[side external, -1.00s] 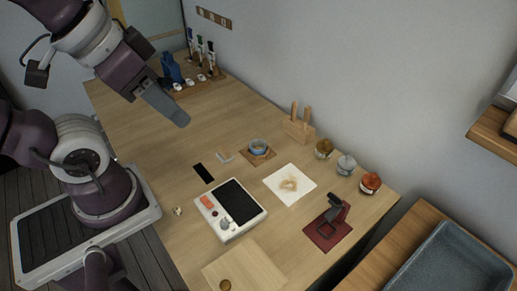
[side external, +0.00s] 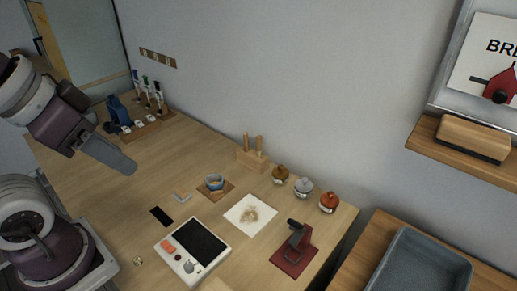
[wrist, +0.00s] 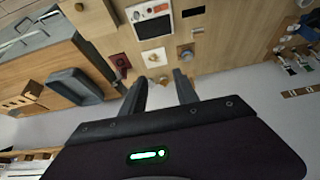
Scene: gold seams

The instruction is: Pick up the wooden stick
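Two upright wooden sticks (side external: 246,143) stand in a small wooden block (side external: 252,161) at the back edge of the table, near the wall, in the side view. I cannot tell which of the two the task means. My gripper (side external: 126,166) is above the left part of the table, well to the left of the block and apart from it. In the wrist view my gripper (wrist: 159,83) has its two dark fingers spread, with nothing held. A small tan shape (wrist: 163,80) between the fingertips there may be the block; it is too small to be sure.
Right of the block stand several small lidded jars (side external: 303,187). In front lie a white sheet (side external: 250,215), a blue cup (side external: 215,182), a screen device (side external: 192,250), a black slab (side external: 161,216) and a dark stand on a red mat (side external: 293,255). A tool rack (side external: 147,125) stands back left.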

